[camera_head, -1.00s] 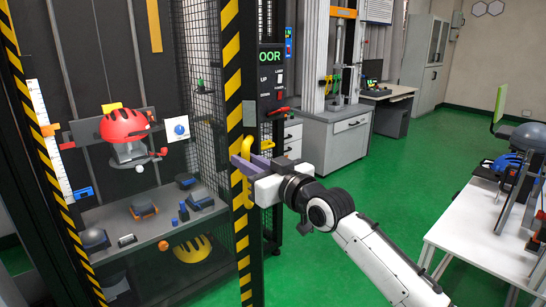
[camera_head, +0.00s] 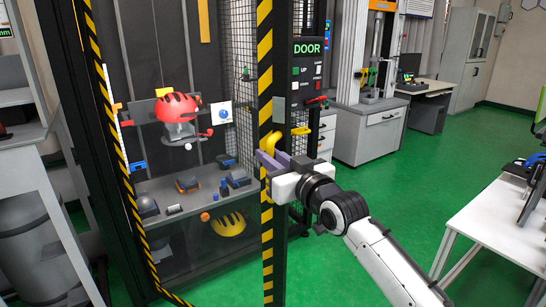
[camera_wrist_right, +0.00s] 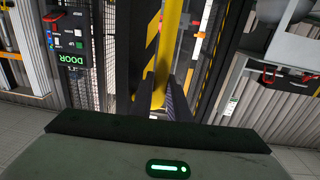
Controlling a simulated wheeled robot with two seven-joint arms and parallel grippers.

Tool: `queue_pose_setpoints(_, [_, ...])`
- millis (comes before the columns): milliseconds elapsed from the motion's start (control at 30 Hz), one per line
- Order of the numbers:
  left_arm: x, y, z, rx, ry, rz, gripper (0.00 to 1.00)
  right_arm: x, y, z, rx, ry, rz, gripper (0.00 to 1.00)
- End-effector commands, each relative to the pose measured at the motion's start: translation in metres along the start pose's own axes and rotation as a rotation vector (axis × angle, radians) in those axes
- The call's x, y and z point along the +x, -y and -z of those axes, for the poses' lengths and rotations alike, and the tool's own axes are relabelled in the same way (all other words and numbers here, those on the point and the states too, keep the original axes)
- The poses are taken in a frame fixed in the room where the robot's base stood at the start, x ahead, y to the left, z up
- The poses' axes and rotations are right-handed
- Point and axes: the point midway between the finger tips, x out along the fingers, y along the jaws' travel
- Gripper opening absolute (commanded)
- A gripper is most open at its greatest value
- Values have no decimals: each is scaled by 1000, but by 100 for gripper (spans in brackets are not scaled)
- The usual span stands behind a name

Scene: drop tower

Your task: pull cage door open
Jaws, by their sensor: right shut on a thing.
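The cage door has a black and yellow striped upright (camera_head: 265,62) at its right edge, with a yellow handle (camera_head: 271,140) on it. My right gripper (camera_head: 268,160) is at the handle, its purple fingers shut on it. In the right wrist view the yellow handle (camera_wrist_right: 172,35) runs down between the two dark fingers (camera_wrist_right: 165,97). I see no clear gap along the door edge, so I cannot tell whether the door stands ajar. My left gripper is not in view.
Inside the cage are a red helmet (camera_head: 177,106) and a shelf (camera_head: 155,203) with small parts. A DOOR control panel (camera_head: 307,72) stands right of the upright. A white table (camera_head: 495,215) is at the right. Green floor (camera_head: 385,185) between is clear.

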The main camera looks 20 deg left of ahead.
Motion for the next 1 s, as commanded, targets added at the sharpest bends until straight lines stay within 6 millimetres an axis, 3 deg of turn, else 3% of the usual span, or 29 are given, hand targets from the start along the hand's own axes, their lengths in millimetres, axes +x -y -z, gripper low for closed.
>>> queue_pose_setpoints(167, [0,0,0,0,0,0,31,1,4,4,0,-8,6,0])
queue_pose_setpoints(200, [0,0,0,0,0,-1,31,1,4,4,0,-8,6,22])
queue_pose_setpoints(233, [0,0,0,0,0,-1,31,1,4,4,0,-7,6,23])
queue_pose_setpoints(700, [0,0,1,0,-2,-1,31,-4,1,0,2,-2,2,23])
queue_pose_setpoints(1000, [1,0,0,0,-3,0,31,-42,0,0,2,-4,2,23])
